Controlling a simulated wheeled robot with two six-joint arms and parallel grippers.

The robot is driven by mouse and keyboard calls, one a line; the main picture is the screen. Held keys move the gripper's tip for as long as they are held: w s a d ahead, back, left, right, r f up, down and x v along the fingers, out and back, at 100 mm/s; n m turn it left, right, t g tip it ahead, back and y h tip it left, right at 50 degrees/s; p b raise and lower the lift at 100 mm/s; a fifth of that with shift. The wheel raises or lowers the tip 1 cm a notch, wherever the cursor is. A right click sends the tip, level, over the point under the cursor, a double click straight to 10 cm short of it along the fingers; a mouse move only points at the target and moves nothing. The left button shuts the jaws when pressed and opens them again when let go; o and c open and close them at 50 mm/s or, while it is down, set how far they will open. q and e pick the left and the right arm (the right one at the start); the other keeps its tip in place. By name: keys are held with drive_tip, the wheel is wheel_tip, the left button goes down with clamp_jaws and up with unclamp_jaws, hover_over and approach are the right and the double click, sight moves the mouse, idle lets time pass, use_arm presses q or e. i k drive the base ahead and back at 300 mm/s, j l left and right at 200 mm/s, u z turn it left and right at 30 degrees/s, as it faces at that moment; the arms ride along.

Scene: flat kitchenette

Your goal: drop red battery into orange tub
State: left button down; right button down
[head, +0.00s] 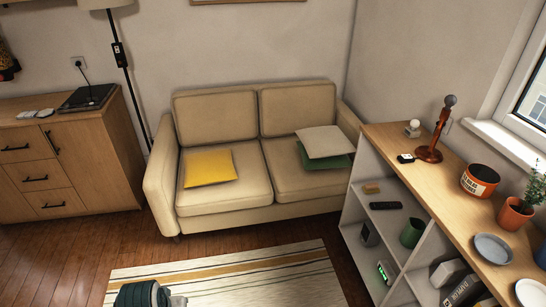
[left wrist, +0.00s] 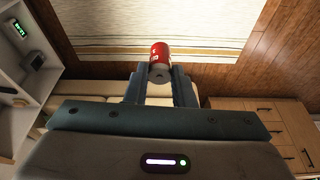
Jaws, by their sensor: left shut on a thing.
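The red battery (left wrist: 159,50), a small red cylinder with a grey end, shows in the left wrist view between the fingertips of my left gripper (left wrist: 160,73). The gripper is shut on it and holds it clear of other things, with the striped rug behind. The head view shows only a part of my arm at the bottom edge, and the battery is not visible there. The orange tub (head: 480,182), round with a dark label band and a dark open top, stands on the wooden shelf top at the right of the head view. My right gripper is not in view.
A beige sofa (head: 220,110) stands behind the striped rug (head: 270,275). The rug is mostly clear.

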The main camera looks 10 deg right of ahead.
sight(470, 186)
drive_tip(key=i, duration=1.7)
drive_tip(key=i+z, duration=0.25)
drive_tip(key=z, duration=0.15)
drive_tip(key=i+j+z, duration=0.15)
drive_tip(key=z, duration=0.25)
drive_tip(key=i+j+z, duration=0.2)
drive_tip(key=i+z, duration=0.15)
drive_tip(key=z, duration=1.9)
